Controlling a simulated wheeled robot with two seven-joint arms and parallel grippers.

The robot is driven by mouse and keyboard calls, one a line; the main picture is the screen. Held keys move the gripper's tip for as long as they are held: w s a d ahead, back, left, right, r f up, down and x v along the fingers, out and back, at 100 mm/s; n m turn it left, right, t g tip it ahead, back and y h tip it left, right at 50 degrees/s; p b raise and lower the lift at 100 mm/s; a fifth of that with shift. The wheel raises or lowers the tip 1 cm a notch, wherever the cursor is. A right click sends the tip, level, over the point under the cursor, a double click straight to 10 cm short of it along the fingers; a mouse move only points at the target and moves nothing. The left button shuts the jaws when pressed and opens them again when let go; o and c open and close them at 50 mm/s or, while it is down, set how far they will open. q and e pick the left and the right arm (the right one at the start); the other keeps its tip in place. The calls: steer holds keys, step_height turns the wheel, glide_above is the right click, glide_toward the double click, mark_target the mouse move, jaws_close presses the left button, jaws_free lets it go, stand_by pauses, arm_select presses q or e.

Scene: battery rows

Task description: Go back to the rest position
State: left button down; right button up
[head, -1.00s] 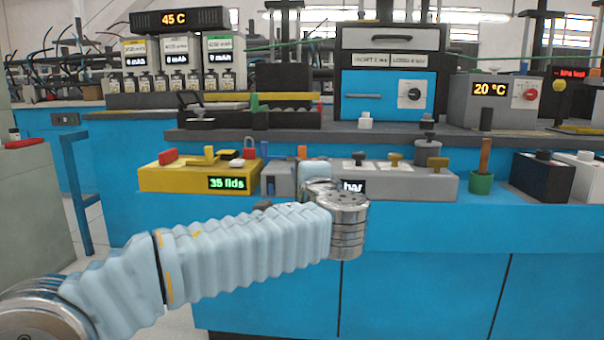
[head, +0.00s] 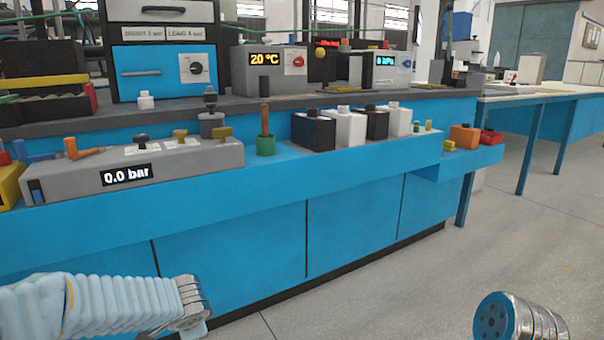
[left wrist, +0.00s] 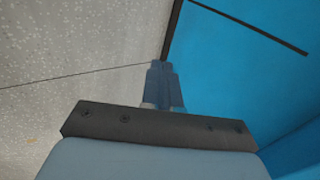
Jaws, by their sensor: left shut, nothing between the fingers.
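My left arm, in a pale ribbed sleeve with a metal wrist, comes in low at the left of the head view. It hangs in front of the blue cabinet fronts (head: 235,245), below the bench top. In the left wrist view my left gripper (left wrist: 163,72) is shut and empty, with its fingers together. Speckled floor (left wrist: 75,60) lies to its left and a blue panel (left wrist: 240,70) to its right. A metal joint at the lower right of the head view looks like part of my right arm. My right gripper is not in view.
The bench ledge holds a grey console (head: 140,168) reading 0.0 bar, a green pot (head: 266,145), and several black and white blocks. An orange block (head: 464,136) and a red block (head: 491,136) stand farther right. Open floor (head: 500,240) lies at the right.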

arm_select(q)
steer(key=s+d+f+n+g+h, duration=0.2)
steer(key=s+d+f, duration=0.2)
steer(key=f, duration=0.3)
steer(key=s+d+f+n+g+h, duration=0.1)
steer(key=s+d+f+n+h, duration=0.1)
steer(key=s+d+f, duration=0.45)
steer(key=s+d+f+n+g+h, duration=0.1)
steer(key=s+f+n+g+h, duration=0.15)
steer(key=f, duration=0.65)
steer(key=s+f+n, duration=0.8)
steer(key=s+f, duration=0.1)
steer(key=s, duration=0.1)
step_height(320, 180, up, 17)
steer(key=w+d+m+p, duration=0.1)
steer(key=p, duration=1.5)
steer(key=shift+d+h+p, duration=0.25)
steer(key=shift+h+p, duration=0.05)
steer(key=shift+h, duration=0.05)
